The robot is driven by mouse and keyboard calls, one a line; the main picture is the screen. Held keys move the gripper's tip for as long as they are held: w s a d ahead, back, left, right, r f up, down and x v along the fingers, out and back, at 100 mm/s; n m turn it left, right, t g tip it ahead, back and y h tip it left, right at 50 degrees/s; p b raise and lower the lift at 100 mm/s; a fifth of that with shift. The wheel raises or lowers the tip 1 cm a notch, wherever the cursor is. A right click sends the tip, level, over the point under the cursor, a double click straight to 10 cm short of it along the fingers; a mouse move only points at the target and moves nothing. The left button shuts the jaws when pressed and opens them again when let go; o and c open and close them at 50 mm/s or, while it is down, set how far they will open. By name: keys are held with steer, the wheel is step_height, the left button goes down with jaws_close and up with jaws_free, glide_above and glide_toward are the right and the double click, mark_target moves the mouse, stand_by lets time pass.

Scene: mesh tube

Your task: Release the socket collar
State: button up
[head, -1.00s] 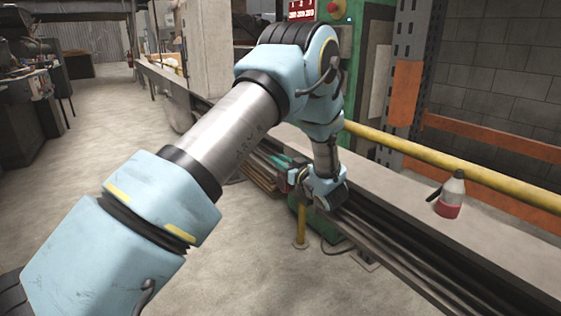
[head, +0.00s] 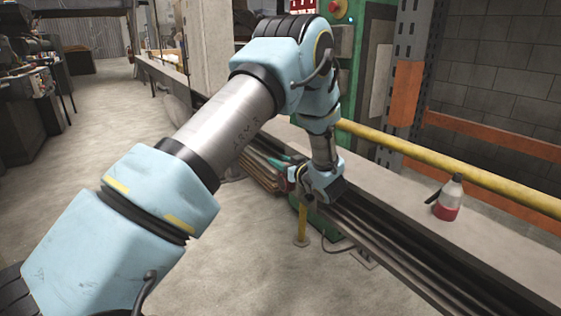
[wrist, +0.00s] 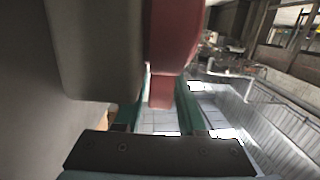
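In the wrist view, the two teal fingers of my gripper (wrist: 162,112) stand apart and point away from the camera. A red part (wrist: 162,90), perhaps the socket collar's tab, hangs down between them, beside a large grey body (wrist: 95,50). A thin light gap shows around its lower end. I cannot tell whether the fingers press on it. In the head view my gripper (head: 286,164) is small, at the left of my wrist and partly hidden by it. A socket collar cannot be made out clearly there.
A yellow rail (head: 440,168) and a grey ledge (head: 400,180) run along the right. A red and white bottle (head: 448,198) stands on the ledge. A green machine (head: 362,60) stands behind my arm. Stacked boards (head: 258,172) lie left of the gripper.

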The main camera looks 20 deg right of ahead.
steer(key=shift+o, duration=1)
steer(key=shift+s, duration=0.1)
steer(key=v, duration=1)
steer(key=shift+s, duration=0.25)
steer(key=shift+d, duration=0.1)
